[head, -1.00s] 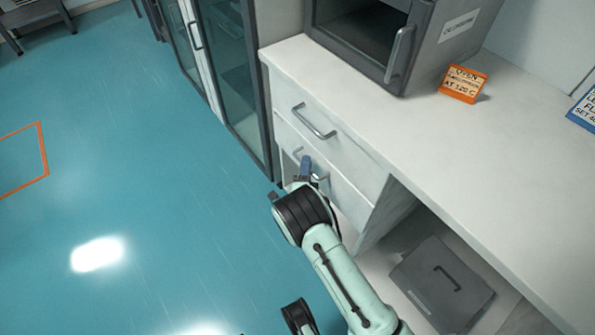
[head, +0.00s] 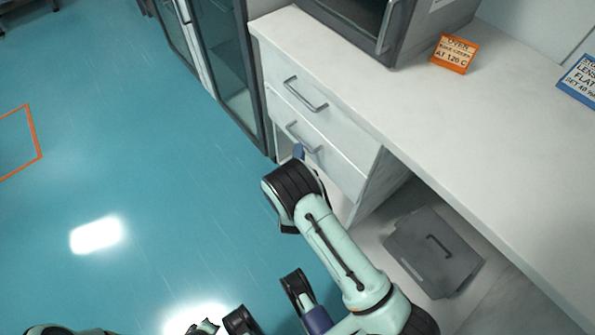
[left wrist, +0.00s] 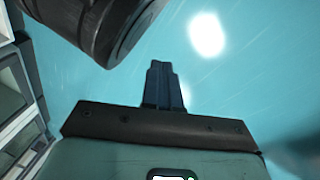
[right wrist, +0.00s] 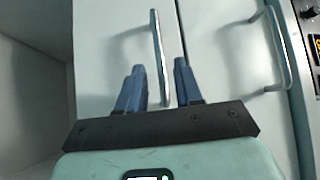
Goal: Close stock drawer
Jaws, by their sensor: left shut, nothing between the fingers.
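The grey-white cabinet under the counter has an upper drawer (head: 328,116) and a lower drawer (head: 335,168), each with a bar handle. No label shows which is the stock drawer. Both fronts look about flush; a small gap cannot be ruled out. My right gripper (right wrist: 159,88) is open at the lower drawer, its blue fingers on either side of the lower handle (right wrist: 157,50) in the right wrist view. Whether they touch the handle is unclear. In the head view one blue fingertip (head: 298,151) shows just below that handle. My left gripper (left wrist: 163,85) is shut and empty above the floor.
An oven (head: 392,45) and an orange sign (head: 455,53) stand on the white counter (head: 400,110). A grey panel with a handle (head: 430,262) lies in the open bay right of the drawers. Glass-door cabinets (head: 228,65) stand left.

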